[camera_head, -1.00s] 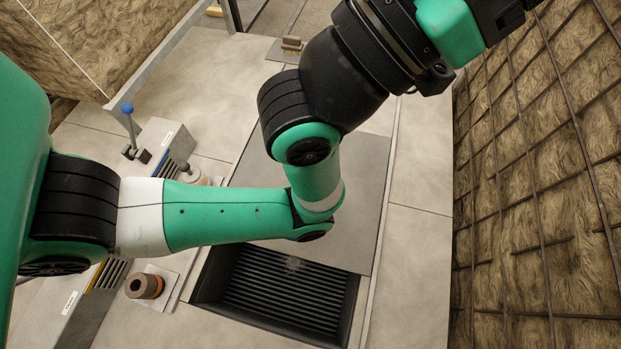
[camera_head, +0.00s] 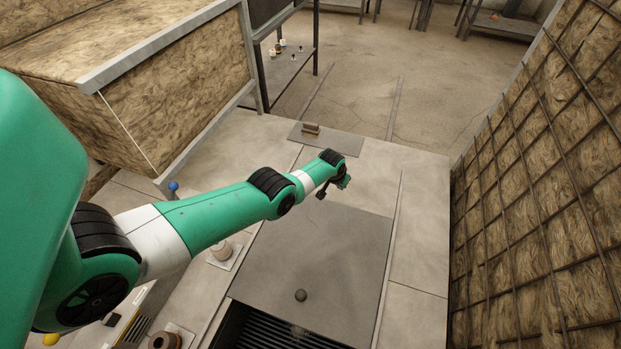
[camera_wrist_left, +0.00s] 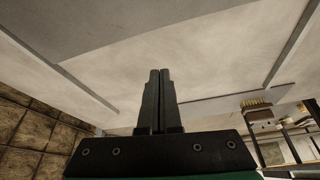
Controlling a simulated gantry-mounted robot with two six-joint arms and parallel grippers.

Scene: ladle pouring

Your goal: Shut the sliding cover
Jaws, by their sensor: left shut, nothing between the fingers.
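The sliding cover (camera_head: 325,262) is a flat grey plate between two rails in the head view. A dark round knob (camera_head: 300,295) stands near its front edge. In front of that edge, a dark ribbed opening (camera_head: 270,332) is uncovered, partly cut off by the frame. My left gripper (camera_head: 321,194) is beyond the knob, over the cover's far end, apart from the knob. In the left wrist view its fingers (camera_wrist_left: 159,100) are shut together and empty. My right gripper is not in view.
A brush (camera_head: 311,128) lies on a grey plate at the back. A blue-knobbed lever (camera_head: 173,186) and a pale round fitting (camera_head: 222,250) are on the left. A mesh-covered wall (camera_head: 545,200) bounds the right. The pale worktop right of the cover is clear.

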